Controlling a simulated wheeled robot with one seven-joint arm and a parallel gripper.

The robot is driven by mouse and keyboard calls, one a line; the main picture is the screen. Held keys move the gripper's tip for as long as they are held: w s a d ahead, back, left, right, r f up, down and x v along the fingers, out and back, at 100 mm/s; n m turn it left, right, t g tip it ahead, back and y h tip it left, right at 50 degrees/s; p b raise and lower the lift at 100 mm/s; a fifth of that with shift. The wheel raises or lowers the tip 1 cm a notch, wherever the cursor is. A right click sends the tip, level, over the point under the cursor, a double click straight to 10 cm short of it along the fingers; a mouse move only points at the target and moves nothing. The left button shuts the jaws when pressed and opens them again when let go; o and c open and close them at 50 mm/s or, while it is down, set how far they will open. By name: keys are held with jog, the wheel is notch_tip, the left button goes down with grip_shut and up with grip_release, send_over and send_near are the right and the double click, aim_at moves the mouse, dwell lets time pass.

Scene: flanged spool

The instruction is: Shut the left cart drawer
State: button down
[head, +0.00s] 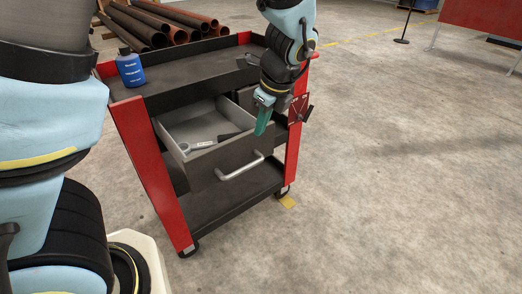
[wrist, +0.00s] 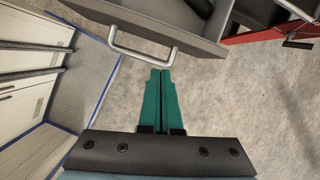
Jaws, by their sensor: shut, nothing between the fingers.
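The left cart drawer (head: 222,150) is pulled out of the red and black cart (head: 150,165). Its dark front carries a pale bar handle (head: 240,167). A wrench (head: 200,145) and a dark tool lie inside it. My gripper (head: 262,128) is shut and empty, with green fingers pointing down, near the right end of the drawer front. In the wrist view my gripper (wrist: 161,74) points towards the drawer front (wrist: 160,28), with the handle (wrist: 142,50) just beyond the fingertips and to the left. I cannot tell whether the fingertips touch the drawer.
A blue bottle (head: 130,68) stands on the cart's top at left. Another drawer (head: 246,98) sits closed to the right, partly behind my gripper. Rusty pipes (head: 160,22) lie behind the cart. The floor in front and to the right is clear.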

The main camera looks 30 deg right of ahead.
jog(key=s+d+m, duration=0.3)
jog(key=p, duration=0.1)
send_near(256, 151)
jog(key=shift+t, duration=0.4)
jog(key=f, duration=0.1)
jog(key=s+f, duration=0.1)
jog(key=f, duration=0.1)
jog(key=s+f, duration=0.1)
jog(key=f, duration=0.1)
jog(key=shift+s+f, duration=0.1)
jog(key=shift+s, duration=0.15)
jog(key=w, duration=0.1)
jog(key=w+p, duration=0.1)
jog(key=w, duration=0.1)
jog(key=shift+a+f+p, duration=0.25)
jog(key=shift+a+p, duration=0.05)
jog(key=shift+w+f, duration=0.1)
jog(key=shift+w, duration=0.5)
jog(key=w+a+p, duration=0.1)
jog(key=w, duration=0.6)
jog(key=w+a+p, duration=0.1)
jog(key=w+a, duration=0.1)
jog(key=w, duration=0.6)
jog(key=w+a+p, duration=0.1)
jog(key=w, duration=0.6)
jog(key=shift+w+a+p, duration=0.25)
jog(key=shift+w+p, duration=0.05)
jog(key=shift+w, duration=0.2)
